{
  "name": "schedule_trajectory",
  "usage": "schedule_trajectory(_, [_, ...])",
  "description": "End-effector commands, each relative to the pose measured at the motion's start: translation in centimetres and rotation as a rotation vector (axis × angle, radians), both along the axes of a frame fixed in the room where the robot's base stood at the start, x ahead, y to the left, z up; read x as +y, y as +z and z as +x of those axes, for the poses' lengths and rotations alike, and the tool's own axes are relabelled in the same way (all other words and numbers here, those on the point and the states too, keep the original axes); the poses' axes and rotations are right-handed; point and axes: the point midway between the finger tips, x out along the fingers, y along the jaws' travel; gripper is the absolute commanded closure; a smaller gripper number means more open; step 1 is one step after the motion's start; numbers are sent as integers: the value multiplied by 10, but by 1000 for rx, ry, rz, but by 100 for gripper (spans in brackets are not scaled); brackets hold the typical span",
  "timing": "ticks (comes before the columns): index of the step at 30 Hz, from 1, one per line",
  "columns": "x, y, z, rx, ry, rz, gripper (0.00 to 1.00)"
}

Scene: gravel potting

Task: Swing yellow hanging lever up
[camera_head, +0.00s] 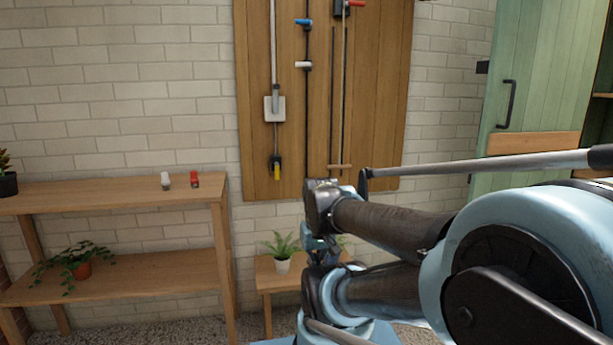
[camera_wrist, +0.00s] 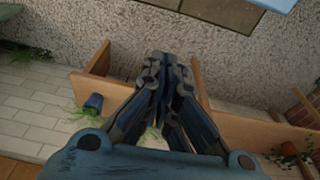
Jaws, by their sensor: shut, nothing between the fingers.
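The yellow lever (camera_head: 277,172) hangs pointing down from a small black mount at the lower left of the wooden wall panel (camera_head: 375,100), below a grey pipe with a light square plate. My gripper (camera_wrist: 160,75) is in the middle of the wrist view, with its fingers together and nothing held. In the head view my gripper is mostly hidden by my arm, in front of the small bench, lower than the lever and to its right. The lever cannot be made out in the wrist view.
Blue (camera_head: 304,22), white (camera_head: 303,64) and red (camera_head: 355,4) handles are on the panel. A wooden shelf (camera_head: 120,194) stands at the left. A low bench (camera_head: 267,275) with a potted plant (camera_head: 283,252) stands below the panel. A green door (camera_head: 545,70) is at the right.

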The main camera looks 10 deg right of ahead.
Motion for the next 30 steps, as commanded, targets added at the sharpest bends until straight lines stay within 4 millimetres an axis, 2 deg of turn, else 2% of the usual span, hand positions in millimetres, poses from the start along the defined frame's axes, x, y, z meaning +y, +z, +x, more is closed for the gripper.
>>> schedule_trajectory(12, [0, 0, 0, 0, 0, 1, 100])
schedule_trajectory(14, [1, 5, -7, -12, -3, 7, 100])
schedule_trajectory(16, [4, 7, -3, -17, -9, 23, 100])
schedule_trajectory(23, [25, 25, 38, -47, -57, 162, 100])
schedule_trajectory(30, [49, 48, 100, -99, -128, 355, 100])
